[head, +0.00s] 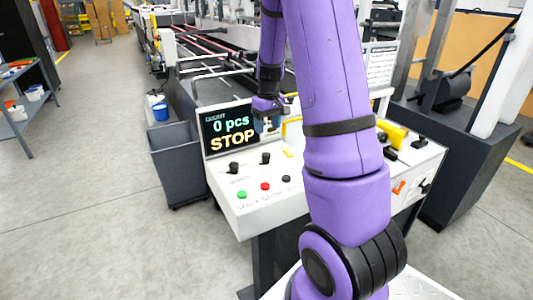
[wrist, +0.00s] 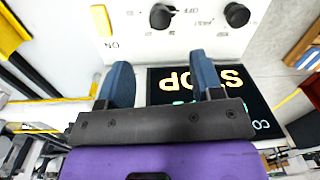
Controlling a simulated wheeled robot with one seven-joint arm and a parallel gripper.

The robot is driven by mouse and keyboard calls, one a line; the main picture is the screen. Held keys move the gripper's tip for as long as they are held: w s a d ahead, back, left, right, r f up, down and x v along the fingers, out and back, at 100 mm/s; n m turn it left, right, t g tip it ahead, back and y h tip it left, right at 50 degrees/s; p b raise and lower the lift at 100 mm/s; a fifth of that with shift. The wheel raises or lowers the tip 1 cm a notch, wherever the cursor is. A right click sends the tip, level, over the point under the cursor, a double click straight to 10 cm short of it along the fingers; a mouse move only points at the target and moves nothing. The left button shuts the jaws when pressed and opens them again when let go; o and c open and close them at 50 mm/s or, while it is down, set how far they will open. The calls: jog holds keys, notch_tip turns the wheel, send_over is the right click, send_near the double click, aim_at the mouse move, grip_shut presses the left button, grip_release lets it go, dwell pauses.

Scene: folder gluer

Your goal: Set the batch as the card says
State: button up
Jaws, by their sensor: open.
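The white control panel (head: 250,215) has a dark display (head: 230,128) reading "COUNT 0 pcs" and "STOP". Two black knobs stand below it, a left knob (head: 233,167) and a right knob (head: 265,158). A yellow rocker (head: 288,153) is right of them. A green button (head: 242,194), a red button (head: 265,186) and a black button (head: 286,179) line the front. My gripper (wrist: 160,62) is open and empty, its blue fingers before the display; the knobs show beyond them in the wrist view. A printed white sheet (head: 381,65) stands behind; its text is unreadable.
A yellow handle-like part (head: 392,131) and an orange lever (head: 399,187) are right of my arm. A grey bin (head: 178,165) stands left of the panel. The conveyor (head: 215,60) runs behind. The floor at left is clear.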

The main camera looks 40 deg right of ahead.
aim_at(266, 154)
jog(key=f, duration=1)
jog(key=shift+a+f, duration=0.2)
jog(key=shift+f, duration=0.15)
jog(key=shift+c, duration=0.3)
jog(key=c, duration=0.9)
jog(key=shift+o, duration=0.2)
jog(key=shift+m, duration=0.3)
jog(key=m, duration=0.5)
jog(key=shift+m, duration=0.3)
jog(key=m, duration=0.5)
jog(key=shift+t, duration=0.3)
jog(key=shift+m, duration=0.4)
